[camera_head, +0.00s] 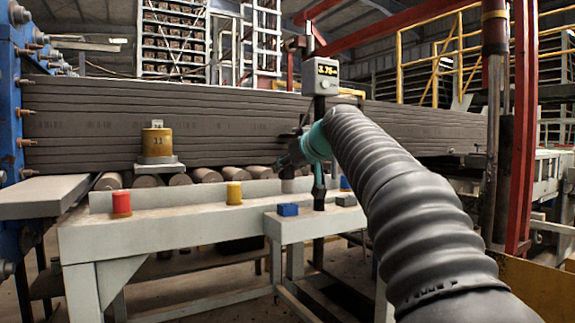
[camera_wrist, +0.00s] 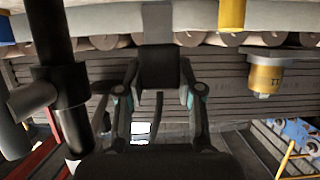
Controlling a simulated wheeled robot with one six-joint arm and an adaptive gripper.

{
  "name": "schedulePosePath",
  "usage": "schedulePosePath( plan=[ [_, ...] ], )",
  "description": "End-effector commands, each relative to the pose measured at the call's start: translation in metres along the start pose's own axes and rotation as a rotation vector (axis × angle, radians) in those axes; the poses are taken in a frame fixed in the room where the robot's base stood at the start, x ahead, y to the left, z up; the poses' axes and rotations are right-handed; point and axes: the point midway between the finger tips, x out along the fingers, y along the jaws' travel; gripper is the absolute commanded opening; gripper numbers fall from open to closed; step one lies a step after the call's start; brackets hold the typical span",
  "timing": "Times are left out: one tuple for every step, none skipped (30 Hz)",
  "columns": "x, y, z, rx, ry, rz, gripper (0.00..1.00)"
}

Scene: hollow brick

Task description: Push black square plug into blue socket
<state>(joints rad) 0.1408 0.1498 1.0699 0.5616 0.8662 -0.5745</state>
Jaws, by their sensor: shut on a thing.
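My gripper (camera_wrist: 160,84) is shut on a dark block, which I take to be the black square plug (camera_wrist: 160,64), in the wrist view. A pale grey strip lies just beyond the plug; I cannot tell if they touch. A blue block (camera_head: 288,209) sits on the front ledge, below my gripper. Another blue piece (camera_head: 345,183) shows partly behind my arm. I cannot tell which is the blue socket, and no opening is visible.
A black post (camera_head: 319,245) with a display (camera_head: 320,75) stands close beside my gripper. A red cylinder (camera_head: 121,203), a yellow cylinder (camera_head: 234,193) and a brass weight (camera_head: 158,142) are to the left. A grey block (camera_head: 346,200) is near the post. Stacked dark slabs stand behind.

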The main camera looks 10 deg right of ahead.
Motion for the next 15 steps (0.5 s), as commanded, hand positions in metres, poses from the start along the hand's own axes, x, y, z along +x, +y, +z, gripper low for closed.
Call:
schedulePosePath(
  plan=[
    [0.003, 0.0, 0.008, 0.0, 0.0, 0.001, 0.01],
    [0.004, 0.001, 0.01, 0.0, 0.0, 0.001, 0.01],
    [0.005, 0.001, 0.013, 0.001, 0.0, 0.001, 0.01],
    [0.006, 0.001, 0.016, 0.001, 0.0, 0.001, 0.01],
    [0.007, 0.001, 0.018, 0.001, 0.0, 0.001, 0.01],
    [0.005, 0.001, 0.013, 0.001, 0.001, 0.002, 0.01],
    [0.005, 0.001, 0.013, 0.001, 0.001, 0.002, 0.01],
    [0.005, 0.001, 0.013, 0.001, 0.001, 0.002, 0.01],
    [0.005, 0.001, 0.013, 0.001, 0.001, 0.002, 0.01],
    [0.005, 0.001, 0.013, 0.001, 0.001, 0.002, 0.01],
    [0.005, 0.001, 0.013, 0.001, 0.0, 0.002, 0.01],
    [0.005, 0.001, 0.013, 0.001, 0.0, 0.002, 0.01],
    [0.005, 0.001, 0.013, 0.001, 0.0, 0.002, 0.01],
    [0.005, 0.001, 0.013, 0.001, 0.0, 0.002, 0.01],
    [0.005, 0.001, 0.014, 0.001, 0.0, 0.002, 0.01]
  ],
)
